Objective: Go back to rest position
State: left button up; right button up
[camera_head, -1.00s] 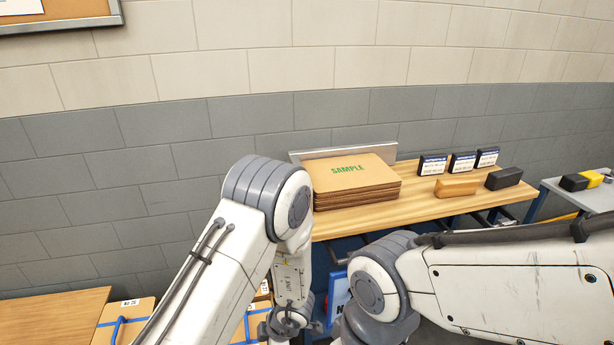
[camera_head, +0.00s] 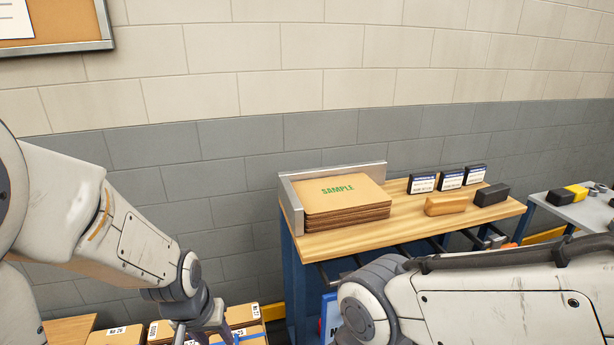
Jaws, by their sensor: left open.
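My left arm comes in from the left, and its gripper (camera_head: 205,325) hangs low at the bottom edge, over numbered cardboard blanks. It is open, its tips are partly cut off by the frame, and I see nothing held in it. My right arm (camera_head: 490,305) crosses the lower right, with its elbow in front of the bench; its gripper is out of view. A neat stack of brown blanks marked SAMPLE (camera_head: 345,208) lies on the wooden bench against a metal corner stop (camera_head: 291,205), well apart from my left gripper.
The wooden bench (camera_head: 408,213) also bears a tan block (camera_head: 445,205), a black block (camera_head: 491,195) and three black label cards (camera_head: 450,180). Cardboard blanks (camera_head: 115,335) lie low at left. A grey table (camera_head: 580,212) stands at right. A brick wall closes the back.

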pick_arm(q)
jog(key=s+d+r+m+g, duration=0.1)
jog(key=s+d+r+m, duration=0.2)
jog(key=s+d, duration=0.3)
jog(key=s+d+r+m+g, duration=0.1)
jog(key=s+d+r+m, duration=0.3)
jog(key=s, duration=0.4)
jog(key=shift+s+d+m+g+h+p, duration=0.35)
jog(key=shift+d+m, duration=0.25)
jog(key=shift+d, duration=0.6)
jog(key=shift+r, duration=0.1)
